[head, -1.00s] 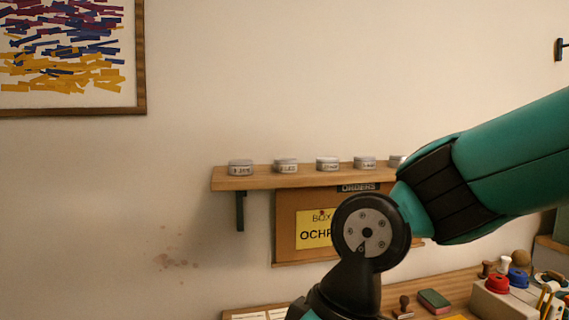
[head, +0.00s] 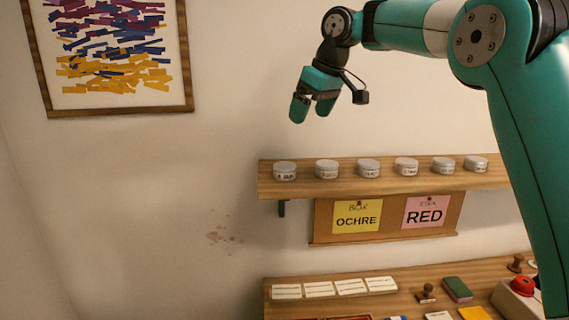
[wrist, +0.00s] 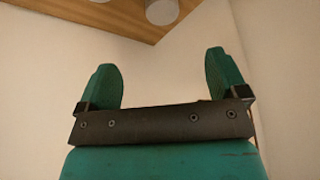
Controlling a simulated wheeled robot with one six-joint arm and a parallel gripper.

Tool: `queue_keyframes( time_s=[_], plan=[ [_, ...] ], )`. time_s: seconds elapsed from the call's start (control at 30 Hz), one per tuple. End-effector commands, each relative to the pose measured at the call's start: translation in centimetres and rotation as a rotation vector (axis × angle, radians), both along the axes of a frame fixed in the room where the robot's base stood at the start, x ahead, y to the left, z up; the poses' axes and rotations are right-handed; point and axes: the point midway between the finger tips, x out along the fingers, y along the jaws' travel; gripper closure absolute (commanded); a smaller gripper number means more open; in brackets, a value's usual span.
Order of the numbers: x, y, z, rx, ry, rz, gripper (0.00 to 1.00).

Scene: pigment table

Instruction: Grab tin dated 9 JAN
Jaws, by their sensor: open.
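Several small grey-lidded tins with white labels stand in a row on a wooden wall shelf (head: 390,184). The leftmost tin (head: 285,171) has a label that seems to read JAN, but its number is too small to be sure. The labels of the second tin (head: 327,169), the third tin (head: 368,168) and those further right are too blurred to read. My gripper (head: 312,108) is open and empty, above the shelf's left part and apart from the tins. In the wrist view its fingers are spread, and a tin (wrist: 162,11) shows past them at the top.
A pinboard under the shelf holds a yellow OCHRE card (head: 357,217) and a pink RED card (head: 425,212). Below, a wooden table (head: 410,299) carries white cards, a stamp (head: 426,293) and a green book (head: 457,289). A framed picture (head: 112,55) hangs at left.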

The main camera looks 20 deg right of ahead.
Motion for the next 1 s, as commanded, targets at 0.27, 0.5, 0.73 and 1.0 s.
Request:
queue_keyframes(
  time_s=[0.27,0.5,0.73,1.0],
  plan=[
    [1.9,1.5,-6.0,0.0,0.006,0.002,0.08],
    [3.3,2.4,-9.5,0.0,0.003,0.001,0.08],
    [4.0,2.9,-10.9,0.0,0.005,0.001,0.08],
    [5.7,4.1,-14.0,0.001,0.003,0.001,0.08]
  ],
)
